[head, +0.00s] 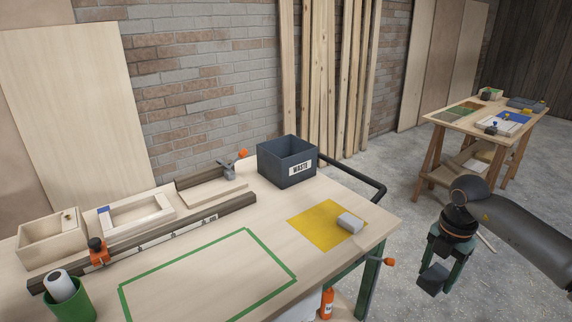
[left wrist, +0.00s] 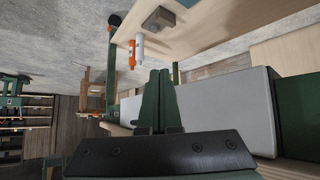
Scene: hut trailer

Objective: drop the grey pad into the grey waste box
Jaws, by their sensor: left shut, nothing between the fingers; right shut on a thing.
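The dark grey waste box (head: 287,165), labelled WASTE, stands open-topped at the back right of the workbench. My right gripper (head: 437,275) is off the bench's right end, above the floor, shut on a dark grey block (head: 432,280) that hangs between its green fingers. A grey block also shows in the left wrist view (left wrist: 158,19). My left gripper (left wrist: 160,75) is shut and empty, outside the head view.
A green tape outline (head: 205,274) marks clear bench space. Wooden trays (head: 53,238), a rail with orange clamps (head: 150,243) and a green cup (head: 68,301) are at left. A black handle (head: 368,185) projects past the bench's right end. Another table (head: 465,120) stands farther right.

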